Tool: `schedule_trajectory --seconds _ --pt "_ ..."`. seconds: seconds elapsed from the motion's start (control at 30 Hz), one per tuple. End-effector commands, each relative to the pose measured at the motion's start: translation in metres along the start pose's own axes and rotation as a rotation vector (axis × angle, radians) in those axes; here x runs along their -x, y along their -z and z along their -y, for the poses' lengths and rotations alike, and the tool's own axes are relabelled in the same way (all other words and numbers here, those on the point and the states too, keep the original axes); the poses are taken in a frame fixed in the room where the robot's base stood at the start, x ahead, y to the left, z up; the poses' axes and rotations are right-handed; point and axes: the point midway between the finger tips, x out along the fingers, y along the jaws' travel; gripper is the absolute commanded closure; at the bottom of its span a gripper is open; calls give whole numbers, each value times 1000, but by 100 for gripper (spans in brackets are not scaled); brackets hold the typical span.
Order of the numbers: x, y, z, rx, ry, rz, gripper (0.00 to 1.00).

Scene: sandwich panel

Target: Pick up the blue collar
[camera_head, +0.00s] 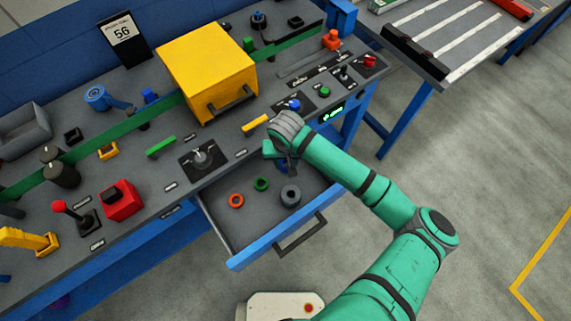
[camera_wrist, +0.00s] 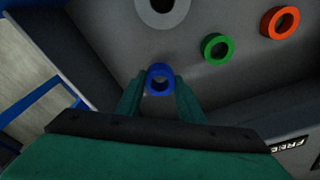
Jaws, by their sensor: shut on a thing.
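The blue collar (camera_wrist: 159,78) is a small ring between the two fingertips of my gripper (camera_wrist: 160,92) in the wrist view. My gripper is shut on it. In the head view my gripper (camera_head: 284,163) is over the open drawer (camera_head: 240,242), and a small bit of blue shows beneath it, mostly hidden by the hand. Whether the collar touches the drawer floor, I cannot tell.
In the drawer lie an orange ring (camera_head: 236,201), a green ring (camera_head: 261,184) and a larger grey ring (camera_head: 290,195). The drawer handle (camera_head: 301,234) faces the front. A yellow box (camera_head: 205,70) and several controls stand on the panel above.

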Motion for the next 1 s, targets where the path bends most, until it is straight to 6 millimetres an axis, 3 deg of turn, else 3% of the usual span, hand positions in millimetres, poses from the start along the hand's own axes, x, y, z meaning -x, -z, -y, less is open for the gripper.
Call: schedule_trajectory --seconds 0.07,0.3,0.4,0.7,1.0 --pt "16 -2 1 1 4 -3 88" --pt "74 -41 2 1 4 -4 88" --pt "88 -64 2 1 3 -2 88" --pt "116 -112 3 -1 2 -1 88" --pt "124 -126 3 0 0 0 88"
